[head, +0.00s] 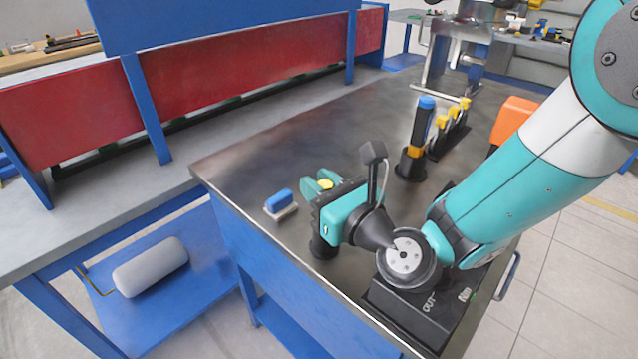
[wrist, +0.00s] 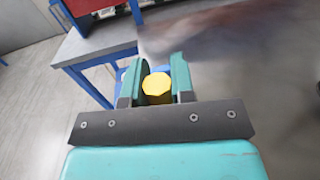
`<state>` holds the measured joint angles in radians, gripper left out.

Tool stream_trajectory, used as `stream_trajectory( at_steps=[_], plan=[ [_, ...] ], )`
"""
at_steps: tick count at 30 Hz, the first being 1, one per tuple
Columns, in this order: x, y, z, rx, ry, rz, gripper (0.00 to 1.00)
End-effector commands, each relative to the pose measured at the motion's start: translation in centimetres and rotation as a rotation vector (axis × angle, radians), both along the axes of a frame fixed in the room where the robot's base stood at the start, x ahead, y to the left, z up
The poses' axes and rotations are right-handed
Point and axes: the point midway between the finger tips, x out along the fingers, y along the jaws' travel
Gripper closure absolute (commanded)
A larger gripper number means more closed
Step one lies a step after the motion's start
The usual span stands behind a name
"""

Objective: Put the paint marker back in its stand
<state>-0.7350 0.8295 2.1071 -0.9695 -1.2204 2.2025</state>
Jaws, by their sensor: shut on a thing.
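The wrist view shows the same yellow, faceted end (wrist: 157,88) between both fingers. The fingers hide most of the marker's body. A short black round piece (head: 322,246), which looks like the stand, is directly below the fingers. I cannot tell whether the marker's lower end is inside it or above it.
A blue-and-white block (head: 280,203) lies just left of my gripper. An upright blue, black and orange tool (head: 419,130) in a black base and a black rack with yellow-topped items (head: 450,130) stand farther back. A black box marked OUT (head: 420,310) is nearer.

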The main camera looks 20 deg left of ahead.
Motion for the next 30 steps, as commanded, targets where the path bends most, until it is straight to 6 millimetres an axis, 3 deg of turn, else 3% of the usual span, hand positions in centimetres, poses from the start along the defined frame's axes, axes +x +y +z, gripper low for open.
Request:
stream_trajectory(
  at_steps=[7, 8, 11, 12, 25, 30],
  plan=[
    [0.0, 0.0, 0.0, -0.001, -0.001, -0.001, 0.96],
    [0.0, 0.0, 0.0, -0.001, -0.001, -0.001, 0.72],
    [0.0, 0.0, 0.0, -0.001, -0.001, -0.001, 0.49],
    [0.0, 0.0, 0.0, -0.001, -0.001, 0.000, 0.47],
    [-0.1, 0.0, -0.1, -0.001, -0.001, 0.002, 0.47],
    [-1.2, -0.5, -0.6, 0.001, -0.001, 0.021, 0.47]
  ],
)
